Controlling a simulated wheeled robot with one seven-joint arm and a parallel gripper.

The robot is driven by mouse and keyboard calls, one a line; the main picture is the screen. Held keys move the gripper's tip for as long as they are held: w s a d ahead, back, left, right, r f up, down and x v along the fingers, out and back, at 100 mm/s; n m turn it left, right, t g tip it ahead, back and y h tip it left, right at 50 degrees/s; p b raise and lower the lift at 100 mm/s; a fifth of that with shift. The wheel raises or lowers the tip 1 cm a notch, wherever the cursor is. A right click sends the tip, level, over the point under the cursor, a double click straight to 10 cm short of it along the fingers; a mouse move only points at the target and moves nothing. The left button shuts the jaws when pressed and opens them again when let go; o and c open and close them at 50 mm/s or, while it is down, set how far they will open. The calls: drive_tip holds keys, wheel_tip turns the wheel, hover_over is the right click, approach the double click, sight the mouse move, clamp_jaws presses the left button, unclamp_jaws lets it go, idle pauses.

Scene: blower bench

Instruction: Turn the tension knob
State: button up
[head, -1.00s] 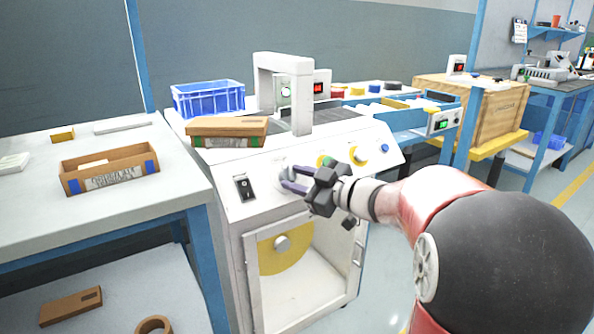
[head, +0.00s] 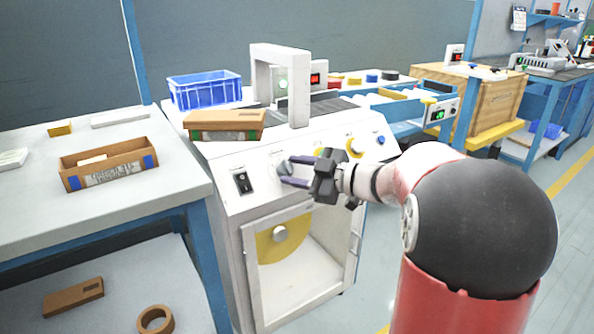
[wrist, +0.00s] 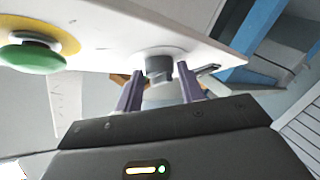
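In the wrist view the grey knob (wrist: 163,92) stands out from the panel between my fingers. My gripper (head: 286,172) reaches in from the right, with its two purple fingers spread on either side of the knob. My gripper (wrist: 160,72) looks open; I see no clear grip on the knob. The knob's label cannot be read.
A black rocker switch (head: 243,182) is left of the knob. A cardboard box (head: 225,133) and blue crate (head: 204,90) stand above.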

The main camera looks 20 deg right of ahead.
drive_tip(key=shift+o, duration=1.3)
drive_tip(key=f+v, duration=0.1)
drive_tip(key=v, duration=0.6)
drive_tip(key=shift+s+d+r, duration=0.3)
drive_tip(key=shift+r, duration=0.25)
wheel_tip(320, 180, up, 6)
drive_tip(key=w+d+m+t+h, duration=0.1)
drive_tip(key=w+m+t+h, duration=0.1)
drive_tip(key=m+t+h, duration=0.4)
drive_tip(key=s+a+f+m+g+h, duration=0.3)
drive_tip(key=s+f, duration=0.5)
drive_tip(key=s, duration=0.4)
drive_tip(key=s+a+f+m+g+h, duration=0.3)
drive_tip(key=s+a+f+m+g, duration=0.2)
drive_tip(key=s+g, duration=0.4)
drive_tip(key=s+f+m, duration=0.1)
drive_tip(key=s+f, duration=0.1)
drive_tip(key=s, duration=0.2)
drive_tip(key=shift+s+f+m, duration=0.25)
drive_tip(key=shift+f+m, duration=0.15)
